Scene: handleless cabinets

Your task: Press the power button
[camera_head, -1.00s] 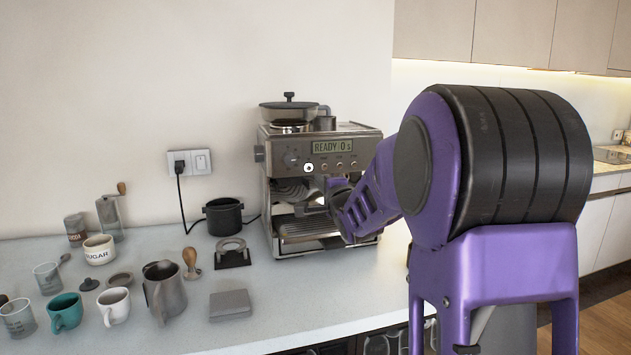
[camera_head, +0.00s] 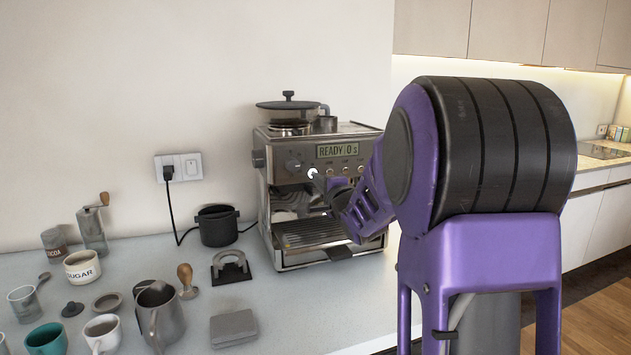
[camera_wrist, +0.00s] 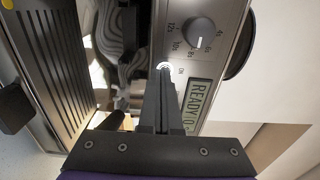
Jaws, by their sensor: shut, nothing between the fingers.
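The espresso machine (camera_head: 320,195) stands on the counter with its display (camera_head: 337,151) lit, reading "READY 0 s". The power button (camera_head: 312,173) is a small white-lit round button below and left of the display. In the wrist view the lit button (camera_wrist: 165,66) shows right at the tips of my gripper (camera_wrist: 161,75), partly hidden by them. My gripper is shut and empty, its tips also close to the button in the head view (camera_head: 321,180). I cannot tell whether they touch it. A dial knob (camera_wrist: 198,32) sits beside the button.
A knock-out bin (camera_head: 217,228), tamper (camera_head: 187,281), milk jug (camera_head: 158,312) and several cups stand left of the machine. The drip tray (camera_head: 310,232) juts out below the button. A wall socket (camera_head: 180,167) holds a plug with a cord.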

